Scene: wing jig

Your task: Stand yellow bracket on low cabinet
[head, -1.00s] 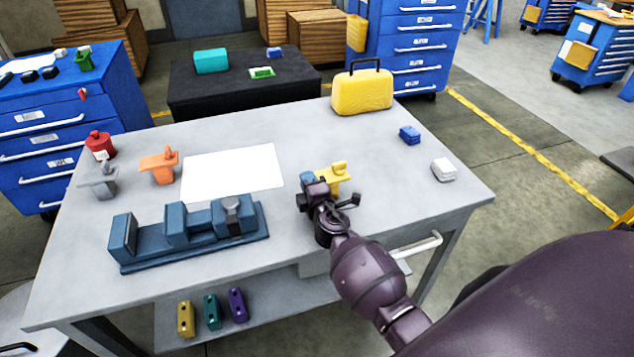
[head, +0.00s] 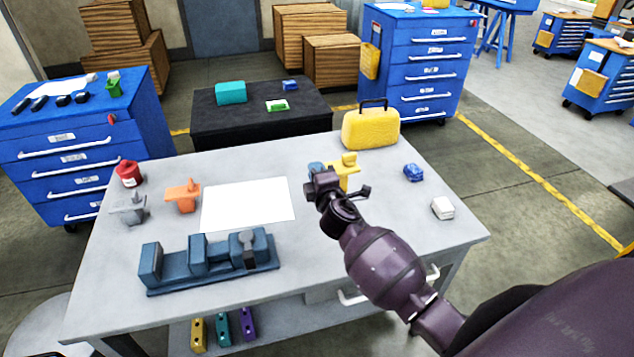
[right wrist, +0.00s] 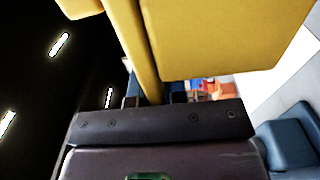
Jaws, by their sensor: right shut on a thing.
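The yellow bracket (head: 349,170) is held in my right gripper (head: 326,182) over the far right part of the grey workbench (head: 330,250). In the right wrist view the bracket (right wrist: 225,40) fills the top, between the jaws, and its full shape is cut off. The gripper hides part of it in the head view. A low black cabinet (head: 262,128) stands behind the workbench; a taller blue drawer cabinet (head: 75,150) stands at the left. I cannot tell from looks alone which is the named one. My left gripper is not in view.
The black top bears a teal box (head: 231,92), a green-and-white item (head: 277,106) and a blue block (head: 290,86). Its front part is clear. A yellow case (head: 371,128) stands at the workbench's far edge, close to the bracket. A blue fixture (head: 210,262) lies front left.

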